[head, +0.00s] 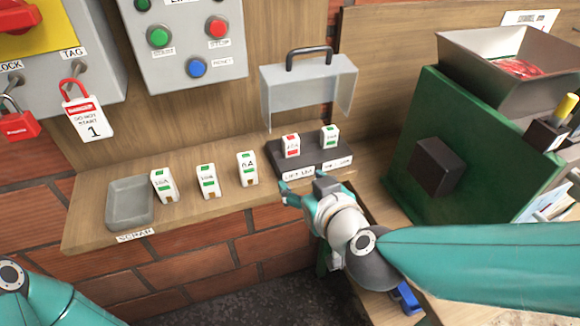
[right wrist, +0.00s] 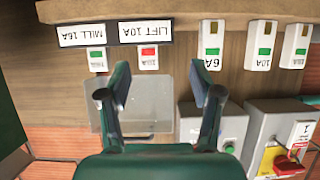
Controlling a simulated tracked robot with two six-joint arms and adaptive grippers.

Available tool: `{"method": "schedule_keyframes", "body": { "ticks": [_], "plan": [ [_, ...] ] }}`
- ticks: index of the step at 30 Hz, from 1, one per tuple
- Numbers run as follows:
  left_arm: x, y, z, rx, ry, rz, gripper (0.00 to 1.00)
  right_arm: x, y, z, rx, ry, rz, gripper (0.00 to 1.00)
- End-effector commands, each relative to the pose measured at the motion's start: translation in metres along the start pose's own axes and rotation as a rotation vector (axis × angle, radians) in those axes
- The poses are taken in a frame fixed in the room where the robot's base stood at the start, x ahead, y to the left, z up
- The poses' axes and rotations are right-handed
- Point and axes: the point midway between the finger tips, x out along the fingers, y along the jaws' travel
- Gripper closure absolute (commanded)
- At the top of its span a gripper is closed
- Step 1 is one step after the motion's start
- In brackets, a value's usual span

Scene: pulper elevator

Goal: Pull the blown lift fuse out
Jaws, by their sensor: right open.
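The lift fuse (head: 291,145) is a white block with a red flag, standing in the dark fuse base (head: 310,158) at the right end of the shelf. It also shows in the right wrist view (right wrist: 148,58) beside the LIFT 10A label. The green-flagged mill fuse (head: 330,137) stands to its right in the same base. My right gripper (head: 290,182) is open and empty, just in front of the base. In the right wrist view its spread fingers (right wrist: 155,90) lie either side of the lift fuse's line, apart from it. My left gripper is out of view.
A clear cover (head: 309,88) with a black handle stands raised behind the base. Left along the shelf are several green-flagged spare fuses (head: 207,181) and a grey scrap tray (head: 131,203). A green machine (head: 470,150) stands at right. A button box (head: 190,45) hangs above.

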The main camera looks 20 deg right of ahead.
Motion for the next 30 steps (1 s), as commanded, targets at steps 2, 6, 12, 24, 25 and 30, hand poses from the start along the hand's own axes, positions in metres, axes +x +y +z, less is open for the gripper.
{"method": "schedule_keyframes", "body": {
  "ticks": [2, 6, 12, 24, 25, 30],
  "plan": [
    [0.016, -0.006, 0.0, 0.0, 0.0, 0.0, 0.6, -0.018, 0.003, -0.008, 0.007, 0.066, 0.004, 0.35],
    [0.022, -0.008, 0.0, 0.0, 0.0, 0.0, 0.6, -0.04, 0.009, -0.018, 0.013, 0.116, 0.012, 0.35],
    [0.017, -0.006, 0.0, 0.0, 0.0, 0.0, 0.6, -0.04, 0.013, -0.025, 0.013, 0.128, 0.023, 0.35],
    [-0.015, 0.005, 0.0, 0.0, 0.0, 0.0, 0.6, 0.006, 0.015, -0.032, 0.012, 0.121, 0.023, 0.35],
    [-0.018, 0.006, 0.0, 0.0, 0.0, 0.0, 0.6, 0.009, 0.014, -0.032, 0.013, 0.121, 0.019, 0.35],
    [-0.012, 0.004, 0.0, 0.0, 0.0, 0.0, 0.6, 0.046, 0.015, -0.032, 0.015, 0.124, 0.018, 0.35]
  ]
}}
